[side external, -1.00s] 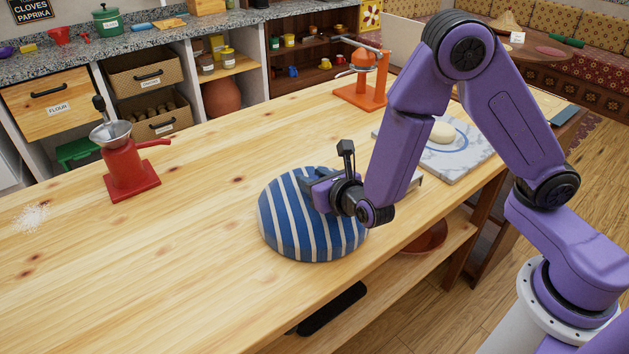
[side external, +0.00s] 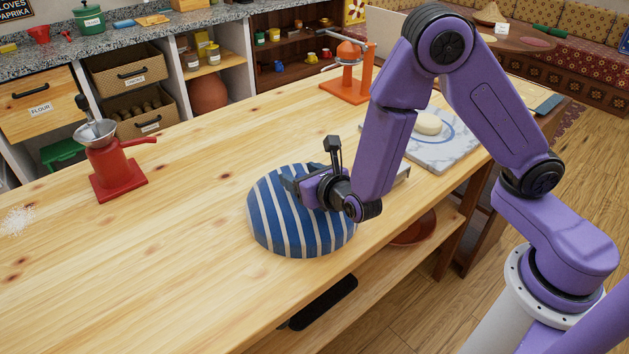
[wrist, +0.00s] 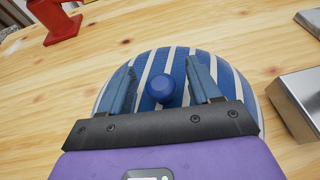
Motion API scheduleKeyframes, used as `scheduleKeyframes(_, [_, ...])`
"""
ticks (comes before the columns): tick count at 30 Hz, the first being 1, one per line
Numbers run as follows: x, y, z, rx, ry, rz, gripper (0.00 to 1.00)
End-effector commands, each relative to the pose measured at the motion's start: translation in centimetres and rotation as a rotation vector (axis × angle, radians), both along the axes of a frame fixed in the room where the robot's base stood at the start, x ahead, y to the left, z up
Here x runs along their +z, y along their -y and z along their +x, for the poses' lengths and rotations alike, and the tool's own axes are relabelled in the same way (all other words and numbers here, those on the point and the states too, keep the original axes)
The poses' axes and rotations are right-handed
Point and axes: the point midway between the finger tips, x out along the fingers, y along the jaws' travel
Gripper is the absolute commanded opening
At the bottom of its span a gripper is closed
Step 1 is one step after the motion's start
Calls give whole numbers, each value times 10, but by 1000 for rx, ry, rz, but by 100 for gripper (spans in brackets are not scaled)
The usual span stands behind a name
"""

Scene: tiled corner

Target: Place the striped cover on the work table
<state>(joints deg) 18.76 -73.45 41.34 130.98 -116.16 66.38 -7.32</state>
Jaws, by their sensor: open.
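The striped cover (side external: 290,232) is a blue and white dome resting on the wooden work table (side external: 190,220), near its front edge. In the wrist view the cover (wrist: 236,84) fills the middle, with a round blue knob (wrist: 161,88) on top. My gripper (side external: 308,183) is at the top of the cover. In the wrist view my gripper (wrist: 160,75) is open, with one finger on each side of the knob and visible gaps between. What lies under the cover is hidden.
A red mill (side external: 118,168) stands on the table at the left, beside spilled white powder (side external: 16,221). An orange press (side external: 350,85) stands at the back. A marble board (side external: 450,150) with dough (side external: 428,123) lies to the right.

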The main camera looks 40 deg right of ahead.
Motion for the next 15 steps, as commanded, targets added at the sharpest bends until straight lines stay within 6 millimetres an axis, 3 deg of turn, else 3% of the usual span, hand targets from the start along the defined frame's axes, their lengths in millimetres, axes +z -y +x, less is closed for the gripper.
scheduleKeyframes(15, [33, -11, -88, 6, 1, 1, 62])
